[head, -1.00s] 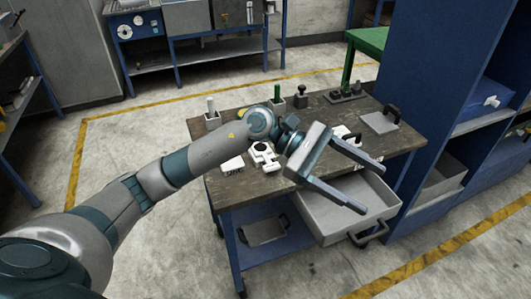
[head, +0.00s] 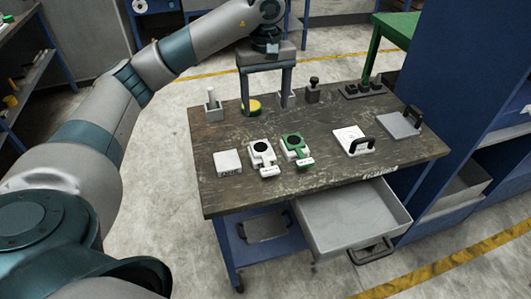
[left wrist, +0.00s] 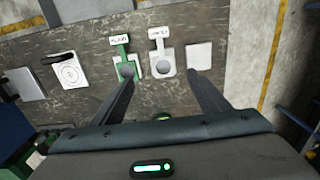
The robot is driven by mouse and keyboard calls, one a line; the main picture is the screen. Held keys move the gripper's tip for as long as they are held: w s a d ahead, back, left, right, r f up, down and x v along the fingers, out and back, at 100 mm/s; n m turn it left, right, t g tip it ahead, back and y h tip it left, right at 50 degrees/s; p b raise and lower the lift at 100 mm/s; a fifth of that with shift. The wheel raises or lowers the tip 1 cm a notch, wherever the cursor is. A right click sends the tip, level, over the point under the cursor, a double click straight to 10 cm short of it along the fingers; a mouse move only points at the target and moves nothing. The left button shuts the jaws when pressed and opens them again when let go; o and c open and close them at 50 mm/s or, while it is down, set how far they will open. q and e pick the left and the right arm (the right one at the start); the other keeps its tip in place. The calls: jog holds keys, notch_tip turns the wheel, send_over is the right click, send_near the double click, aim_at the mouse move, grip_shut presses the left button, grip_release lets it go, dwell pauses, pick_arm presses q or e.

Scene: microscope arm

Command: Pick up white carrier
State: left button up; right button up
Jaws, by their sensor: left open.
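The white carrier (head: 262,156) lies on the worn brown workbench, with a dark round spot and a labelled tab towards the front. It also shows in the left wrist view (left wrist: 162,64), beyond my fingertips. A similar green carrier (head: 294,147) lies just to its right in the head view. My left gripper (head: 266,108) points down over the back of the bench, behind the white carrier and apart from it. Its fingers are wide apart with nothing between them; they also show in the left wrist view (left wrist: 160,80). My right gripper is not in view.
White (head: 353,140) and grey (head: 398,125) plates with black handles lie right. A grey holder (head: 214,110) and yellow disc (head: 253,105) stand behind. An open drawer (head: 352,215) juts out in front.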

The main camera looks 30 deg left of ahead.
pick_arm(q)
jog(key=shift+f, duration=0.7)
jog(key=p, duration=0.5)
send_over(264, 154)
jog(key=f, duration=1)
jog(key=shift+w+d+f, duration=0.1)
jog(key=shift+w+d, duration=0.05)
jog(key=shift+d, duration=0.1)
jog(key=shift+f, duration=0.45)
jog(key=shift+a+f+p, duration=0.15)
jog(key=shift+f+p, duration=0.5)
jog(key=shift+p, duration=0.1)
jog(key=f, duration=0.1)
jog(key=f+p, duration=0.1)
jog(key=f, duration=0.1)
jog(key=shift+s+a+p, duration=0.15)
jog(key=shift+s+p, duration=0.1)
jog(key=shift+p, duration=0.1)
jog(key=shift+f, duration=0.45)
